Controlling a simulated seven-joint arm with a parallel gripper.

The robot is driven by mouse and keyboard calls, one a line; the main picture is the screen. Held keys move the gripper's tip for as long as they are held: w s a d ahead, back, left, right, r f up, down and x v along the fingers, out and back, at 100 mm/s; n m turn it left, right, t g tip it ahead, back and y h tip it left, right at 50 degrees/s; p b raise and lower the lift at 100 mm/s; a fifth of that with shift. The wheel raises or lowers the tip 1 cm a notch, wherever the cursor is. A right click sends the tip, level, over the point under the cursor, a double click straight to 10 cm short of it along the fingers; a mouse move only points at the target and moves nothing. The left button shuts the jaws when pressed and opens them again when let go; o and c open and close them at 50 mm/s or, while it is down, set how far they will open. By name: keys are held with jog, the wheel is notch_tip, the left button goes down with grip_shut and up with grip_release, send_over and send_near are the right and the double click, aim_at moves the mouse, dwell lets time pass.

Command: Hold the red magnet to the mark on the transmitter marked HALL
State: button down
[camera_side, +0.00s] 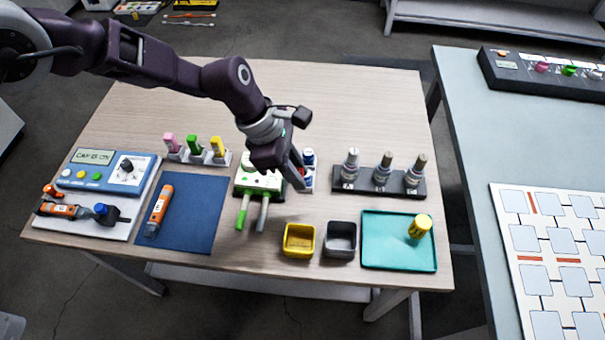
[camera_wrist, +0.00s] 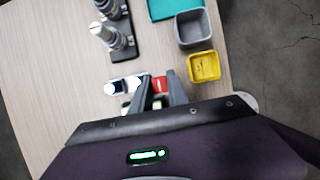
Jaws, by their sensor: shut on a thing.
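The red magnet (camera_wrist: 159,84) shows between the fingertips of my gripper (camera_wrist: 161,90) in the wrist view. My gripper (camera_side: 299,184) is shut on it; in the side view only a bit of red (camera_side: 301,171) shows beside the fingers. It is at the small white holder, and I cannot tell whether it is clear of it. Three grey transmitters stand upright in a black rack to the right: left (camera_side: 350,164), middle (camera_side: 383,168) and right (camera_side: 416,171). I cannot read HALL on any of them.
A blue-topped piece (camera_side: 308,157) stands beside the red magnet. A green-and-white device (camera_side: 258,183) is left of my gripper. A yellow bin (camera_side: 299,254), a grey bin (camera_side: 340,254) and a teal tray (camera_side: 385,257) with a yellow cylinder (camera_side: 420,227) lie in front.

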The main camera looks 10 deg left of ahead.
jog(key=w+a, duration=0.1)
jog(key=a, duration=0.1)
jog(key=w+a, duration=0.1)
jog(key=a, duration=0.1)
jog(key=w+a, duration=0.1)
jog(key=a, duration=0.1)
jog(key=shift+w+a+r, duration=0.15)
jog(key=shift+w+a, duration=0.15)
jog(key=shift+w, duration=0.1)
jog(key=shift+f, duration=1.95)
jog(key=shift+f, duration=0.25)
jog(key=shift+f, duration=0.2)
jog(key=shift+f, duration=0.15)
jog(key=shift+f, duration=0.3)
dwell(1.6)
notch_tip(320, 180, up, 7)
dwell(0.6)
